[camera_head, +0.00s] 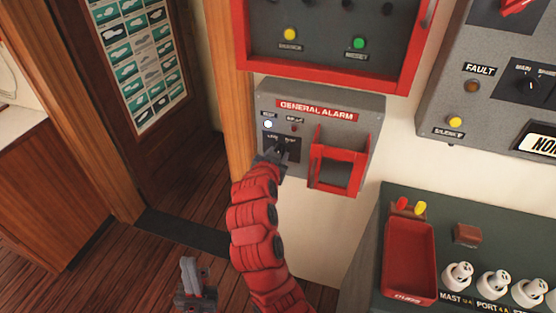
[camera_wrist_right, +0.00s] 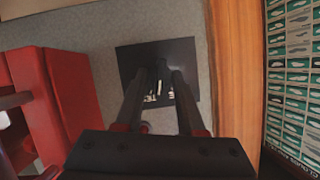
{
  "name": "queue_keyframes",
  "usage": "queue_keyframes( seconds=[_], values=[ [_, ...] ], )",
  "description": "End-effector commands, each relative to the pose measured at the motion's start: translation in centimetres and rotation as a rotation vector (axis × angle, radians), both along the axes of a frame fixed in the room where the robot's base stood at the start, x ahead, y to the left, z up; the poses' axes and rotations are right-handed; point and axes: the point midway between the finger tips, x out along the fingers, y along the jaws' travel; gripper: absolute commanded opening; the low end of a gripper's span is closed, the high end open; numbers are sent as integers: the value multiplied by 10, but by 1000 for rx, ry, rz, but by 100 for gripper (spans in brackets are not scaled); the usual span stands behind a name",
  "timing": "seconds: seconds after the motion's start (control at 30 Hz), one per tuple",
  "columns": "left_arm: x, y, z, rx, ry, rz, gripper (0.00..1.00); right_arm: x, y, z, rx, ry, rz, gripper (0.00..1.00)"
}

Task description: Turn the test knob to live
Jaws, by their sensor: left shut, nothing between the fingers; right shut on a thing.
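The grey General Alarm box (camera_head: 262,100) is on the wall, with a small black knob plate (camera_head: 267,141) at its lower left. The test knob (camera_head: 281,147) is mostly hidden by my right gripper (camera_head: 276,155), which is shut on it. In the right wrist view the dark knob (camera_wrist_right: 160,72) sits between the two fingers of the right gripper (camera_wrist_right: 160,82), in front of the black plate (camera_wrist_right: 132,62). The plate's lettering is partly covered, so I cannot tell where the knob points. My left gripper (camera_head: 190,280) is shut and empty, low over the floor.
A white lamp (camera_head: 268,124) and a dark red lamp (camera_head: 294,128) are above the plate. A red open frame (camera_head: 338,160) juts out right of the knob. A red-rimmed panel (camera_head: 330,75) is above; a console with a red tray (camera_head: 410,260) is lower right.

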Motion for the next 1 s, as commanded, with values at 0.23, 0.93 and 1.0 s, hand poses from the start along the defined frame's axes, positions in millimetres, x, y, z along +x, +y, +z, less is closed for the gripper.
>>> queue_keyframes(
  seconds=[0.23, 0.93, 1.0],
  values=[
    [0, 0, -17, 0, 0, 0, 0, 1, 4, -1, -224, 69, 2, 0],
    [0, 0, -31, 0, 0, 0, 0, 2, 6, -2, -734, 240, 2, 0],
    [0, 0, -31, 0, 0, 0, 0, 2, 6, -2, -759, 248, 1, 0]
  ],
)
